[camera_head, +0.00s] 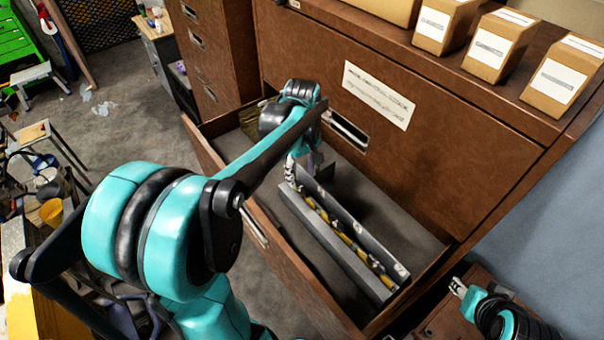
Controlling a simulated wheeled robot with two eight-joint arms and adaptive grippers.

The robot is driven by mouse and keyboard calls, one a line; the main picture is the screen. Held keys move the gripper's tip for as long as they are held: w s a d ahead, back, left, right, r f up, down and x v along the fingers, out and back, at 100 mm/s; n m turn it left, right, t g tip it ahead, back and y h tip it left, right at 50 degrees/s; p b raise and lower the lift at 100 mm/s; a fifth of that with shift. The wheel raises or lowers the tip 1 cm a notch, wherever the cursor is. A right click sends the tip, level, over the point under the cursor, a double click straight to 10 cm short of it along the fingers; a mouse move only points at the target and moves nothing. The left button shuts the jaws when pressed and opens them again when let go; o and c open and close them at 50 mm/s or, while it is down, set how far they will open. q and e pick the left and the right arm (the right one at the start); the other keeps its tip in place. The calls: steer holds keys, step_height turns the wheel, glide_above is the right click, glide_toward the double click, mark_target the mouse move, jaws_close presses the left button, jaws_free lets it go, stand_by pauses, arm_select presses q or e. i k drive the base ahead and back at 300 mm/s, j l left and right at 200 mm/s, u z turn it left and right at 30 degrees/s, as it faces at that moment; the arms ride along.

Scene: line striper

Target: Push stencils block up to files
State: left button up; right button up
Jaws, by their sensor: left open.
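An open brown drawer (213,163) holds a long grey block (335,245) with a dark upright plate along one side and a row of yellow and dark pieces between. I cannot tell for sure whether this is the stencils block or the files. An olive-brown item (252,122) lies at the drawer's far left end, partly hidden by my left arm. My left gripper (302,178) is open, pointing down inside the drawer at the far end of the grey block; contact is unclear. My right gripper (458,287) is at the lower right, outside the drawer, its opening unclear.
The brown cabinet front (420,120) with a paper label (378,95) rises behind the drawer. Several cardboard boxes (497,46) stand on top. The drawer floor (400,222) is bare beside the grey block. A cluttered bench is at the left.

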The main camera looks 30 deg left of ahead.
mark_target(323, 175)
steer(key=k, duration=1)
